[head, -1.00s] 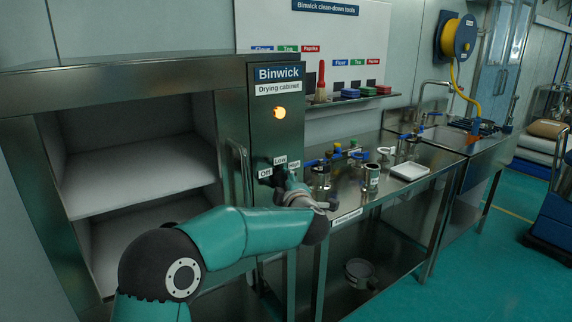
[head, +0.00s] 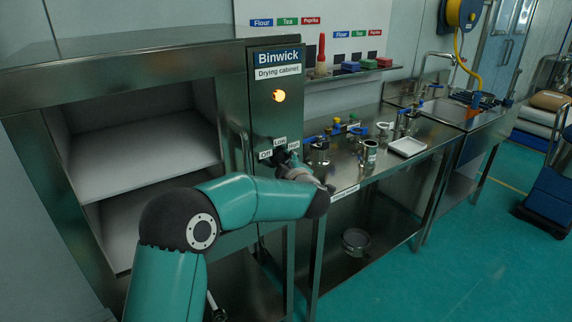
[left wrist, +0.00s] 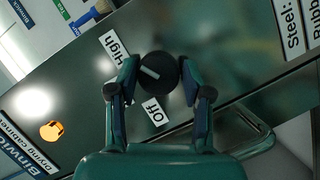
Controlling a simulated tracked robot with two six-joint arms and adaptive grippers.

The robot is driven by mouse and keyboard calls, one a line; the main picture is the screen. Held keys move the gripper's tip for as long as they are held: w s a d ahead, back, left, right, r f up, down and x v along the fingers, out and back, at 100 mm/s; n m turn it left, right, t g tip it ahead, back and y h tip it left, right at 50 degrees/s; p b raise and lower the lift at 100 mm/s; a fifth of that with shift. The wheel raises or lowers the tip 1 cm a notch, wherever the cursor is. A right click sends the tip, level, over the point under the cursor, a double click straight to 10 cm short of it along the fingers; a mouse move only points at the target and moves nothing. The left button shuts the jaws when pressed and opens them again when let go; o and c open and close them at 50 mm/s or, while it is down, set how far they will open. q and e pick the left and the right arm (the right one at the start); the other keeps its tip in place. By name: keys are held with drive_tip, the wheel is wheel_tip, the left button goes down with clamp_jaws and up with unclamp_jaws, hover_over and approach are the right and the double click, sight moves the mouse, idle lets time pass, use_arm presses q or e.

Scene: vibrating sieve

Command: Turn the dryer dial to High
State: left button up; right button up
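The dryer dial (left wrist: 158,76) is a dark round knob with a white pointer line, on the front panel of the drying cabinet (head: 262,110). My left gripper (left wrist: 158,75) has a finger on each side of the dial and appears to be closed on it. In the left wrist view the pointer line slants up and left, roughly toward the High label (left wrist: 115,47). The Off label (left wrist: 155,110) is below the dial there. The Low label (head: 280,141) shows in the head view. My right gripper is not in view.
An orange lamp (head: 278,96) glows above the dial. The cabinet's open shelves (head: 150,155) are at left, with a vertical handle (head: 240,160) beside the panel. A steel table (head: 375,180) with several metal parts and a white tray (head: 407,147) stands close at right.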

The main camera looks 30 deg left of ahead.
use_arm(q)
drive_tip(key=o, duration=0.3)
drive_tip(key=shift+w+f, duration=0.1)
drive_tip(key=v, duration=1.2)
drive_tip(key=shift+a, duration=0.1)
